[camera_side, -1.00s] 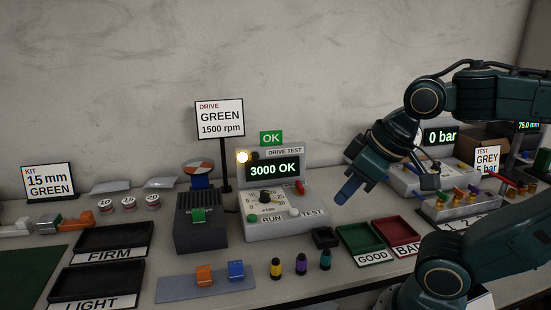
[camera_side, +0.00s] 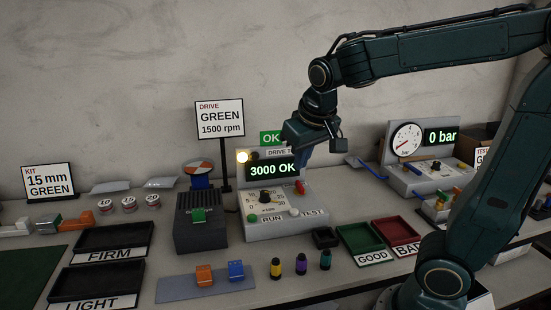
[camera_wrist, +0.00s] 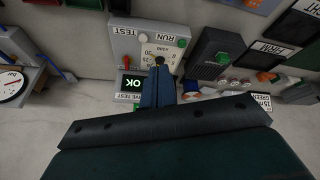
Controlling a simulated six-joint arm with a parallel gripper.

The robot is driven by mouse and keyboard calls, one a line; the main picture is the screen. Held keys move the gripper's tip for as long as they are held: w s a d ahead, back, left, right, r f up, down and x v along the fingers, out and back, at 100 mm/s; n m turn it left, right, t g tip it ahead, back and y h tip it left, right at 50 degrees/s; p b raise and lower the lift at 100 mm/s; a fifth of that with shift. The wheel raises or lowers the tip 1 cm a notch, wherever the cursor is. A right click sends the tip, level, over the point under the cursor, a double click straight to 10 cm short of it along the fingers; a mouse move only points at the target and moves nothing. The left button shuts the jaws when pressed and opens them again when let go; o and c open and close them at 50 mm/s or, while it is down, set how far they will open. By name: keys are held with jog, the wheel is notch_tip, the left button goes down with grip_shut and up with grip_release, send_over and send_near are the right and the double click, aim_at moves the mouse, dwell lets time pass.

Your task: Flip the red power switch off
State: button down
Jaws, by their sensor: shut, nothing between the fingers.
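The red switch (camera_side: 300,187) stands on the drive test box (camera_side: 286,230), right of the display, which reads "3000 OK". In the wrist view the red switch (camera_wrist: 126,61) shows left of the fingertips, beside the display. My gripper (camera_side: 304,160) is shut and empty. It hangs above and behind the top of the box, partly covering the "DRIVE TEST" label, apart from the switch. In the wrist view the blue fingers of my gripper (camera_wrist: 160,64) point at the box face near the dial.
A dark block with a green piece (camera_side: 199,216) stands left of the box. A green tray (camera_side: 352,233) and a red tray (camera_side: 389,225) lie to the right. A gauge box (camera_side: 408,137) stands farther right.

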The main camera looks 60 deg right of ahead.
aim_at(297, 193)
jog(key=w+d+f+m+g+h, duration=0.2)
jog(key=w+d+f+m, duration=0.1)
jog(key=w+d+f, duration=0.2)
jog(key=w+d+f+m+g+h, duration=0.2)
jog(key=w+d+f, duration=0.3)
jog(key=w, duration=0.5)
jog(key=shift+w+f+m+g+h, duration=0.2)
jog(key=shift+f+m+g+h, duration=0.15)
jog(key=shift+f, duration=0.85)
jog(key=x, duration=1)
jog(key=shift+d, duration=0.1)
jog(key=shift+s+d, duration=0.75)
jog(key=shift+s, duration=0.1)
jog(key=shift+s+d, duration=0.6)
